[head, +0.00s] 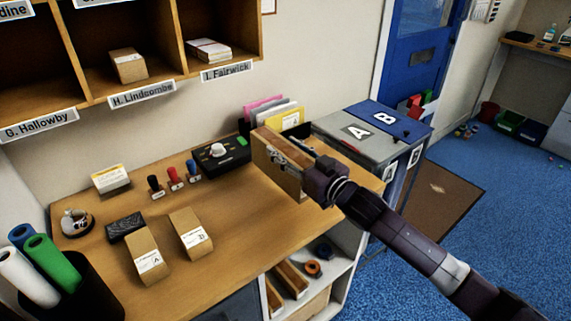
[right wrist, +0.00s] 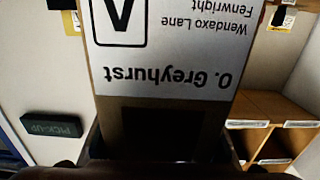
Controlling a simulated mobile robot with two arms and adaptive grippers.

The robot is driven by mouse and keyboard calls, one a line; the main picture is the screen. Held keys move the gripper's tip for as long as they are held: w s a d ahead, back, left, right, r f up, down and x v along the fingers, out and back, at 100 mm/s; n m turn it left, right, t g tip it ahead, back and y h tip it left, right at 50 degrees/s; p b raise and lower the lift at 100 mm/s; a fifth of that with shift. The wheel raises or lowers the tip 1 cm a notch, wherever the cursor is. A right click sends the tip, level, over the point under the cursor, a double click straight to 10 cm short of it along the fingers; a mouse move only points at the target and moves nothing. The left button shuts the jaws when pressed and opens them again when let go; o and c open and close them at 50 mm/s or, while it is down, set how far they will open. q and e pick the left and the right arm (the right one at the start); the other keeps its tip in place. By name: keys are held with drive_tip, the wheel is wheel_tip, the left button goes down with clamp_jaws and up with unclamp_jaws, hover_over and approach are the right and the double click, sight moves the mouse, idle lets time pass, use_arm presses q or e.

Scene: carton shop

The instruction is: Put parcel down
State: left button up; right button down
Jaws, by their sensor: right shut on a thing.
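My right gripper (head: 288,152) is shut on a brown parcel (head: 270,170) over the right end of the wooden counter (head: 225,240). I cannot tell whether the parcel touches the counter. In the right wrist view the parcel (right wrist: 160,110) fills the middle. Its white label (right wrist: 170,50) appears upside down and reads "O. Greyhurst", "Wendaxo Lane", "Fenwright", with a boxed letter A. A grey-topped bin marked A (head: 350,128) stands just right of the parcel, and a blue-topped bin marked B (head: 388,120) stands beyond it. My left gripper is not in view.
Two labelled cartons (head: 147,256) (head: 190,234) lie on the counter. Stamps (head: 175,180), a black device (head: 220,155) and a file holder (head: 272,113) stand at the back. Named pigeonholes (head: 160,50) hang above. Paper rolls (head: 50,260) stand at left. The counter's front middle is clear.

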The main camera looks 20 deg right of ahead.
wheel_tip(320, 180, down, 4)
drive_tip(key=shift+r, duration=0.25)
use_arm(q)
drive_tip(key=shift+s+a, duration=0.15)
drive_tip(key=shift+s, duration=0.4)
use_arm(e)
drive_tip(key=shift+f, duration=0.45)
drive_tip(key=c, duration=1.5)
unclamp_jaws()
drive_tip(key=shift+f, duration=0.3)
drive_tip(key=shift+c, duration=0.2)
drive_tip(key=o, duration=0.4)
drive_tip(key=shift+o, duration=0.2)
drive_tip(key=shift+r, duration=0.15)
drive_tip(key=shift+s+d, duration=0.1)
drive_tip(key=shift+s, duration=0.25)
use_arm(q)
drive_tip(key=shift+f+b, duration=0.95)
use_arm(e)
drive_tip(key=v, duration=1.1)
